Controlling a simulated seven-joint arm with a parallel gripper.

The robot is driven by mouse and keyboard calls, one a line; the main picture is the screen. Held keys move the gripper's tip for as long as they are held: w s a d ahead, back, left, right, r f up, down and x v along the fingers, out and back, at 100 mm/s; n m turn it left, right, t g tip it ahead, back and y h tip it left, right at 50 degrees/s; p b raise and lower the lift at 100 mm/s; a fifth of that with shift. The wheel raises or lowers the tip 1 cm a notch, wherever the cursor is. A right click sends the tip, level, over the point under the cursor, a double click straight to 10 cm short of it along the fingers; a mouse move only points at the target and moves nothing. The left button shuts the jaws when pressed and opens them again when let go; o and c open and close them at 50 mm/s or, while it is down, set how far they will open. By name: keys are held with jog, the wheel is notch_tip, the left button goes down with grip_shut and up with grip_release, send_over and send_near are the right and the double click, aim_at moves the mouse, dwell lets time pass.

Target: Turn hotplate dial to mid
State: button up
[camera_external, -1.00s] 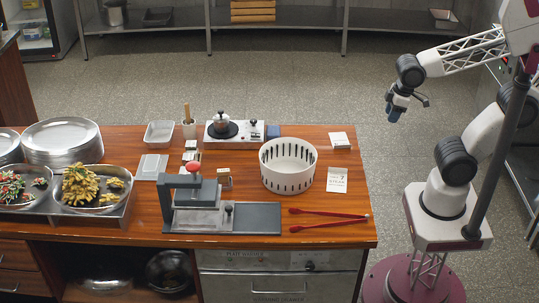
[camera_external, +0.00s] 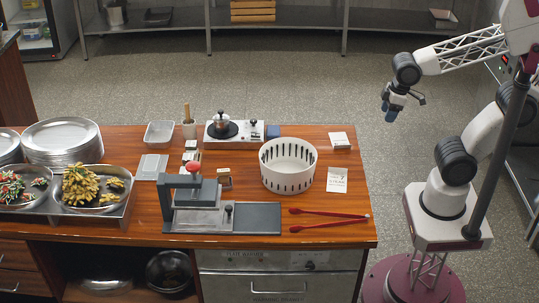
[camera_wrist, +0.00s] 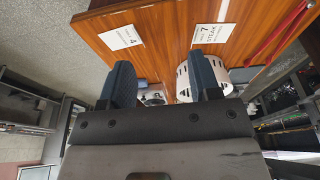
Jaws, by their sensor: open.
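The hotplate (camera_external: 223,132) is a small pale unit with a dark round plate at the back of the wooden counter. My gripper (camera_external: 391,112) is open and empty, over the floor to the right of the counter, well away from the hotplate. In the wrist view the two dark blue fingers of my gripper (camera_wrist: 163,82) are spread apart. Part of a pale device shows between them, partly hidden.
A white slotted basket (camera_external: 287,182) stands right of centre on the counter (camera_external: 345,215). A card (camera_external: 337,180), red tongs (camera_external: 330,217) and a grey press (camera_external: 196,215) are nearer the front. Food trays (camera_external: 130,205) and stacked plates (camera_external: 60,137) are at left.

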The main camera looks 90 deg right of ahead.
jog(key=w+d+r+n+y, duration=0.1)
jog(key=w+d+r+n, duration=0.15)
jog(key=w, duration=1.05)
jog(key=n+y, duration=0.2)
jog(key=n, duration=0.5)
send_near(253, 120)
jog(key=shift+s+f+m+t, duration=0.25)
jog(key=shift+f+t, duration=0.05)
jog(key=shift+f, duration=0.2)
jog(key=shift+a+f, duration=0.1)
jog(key=shift+x, duration=3.8)
jog(key=c, duration=0.9)
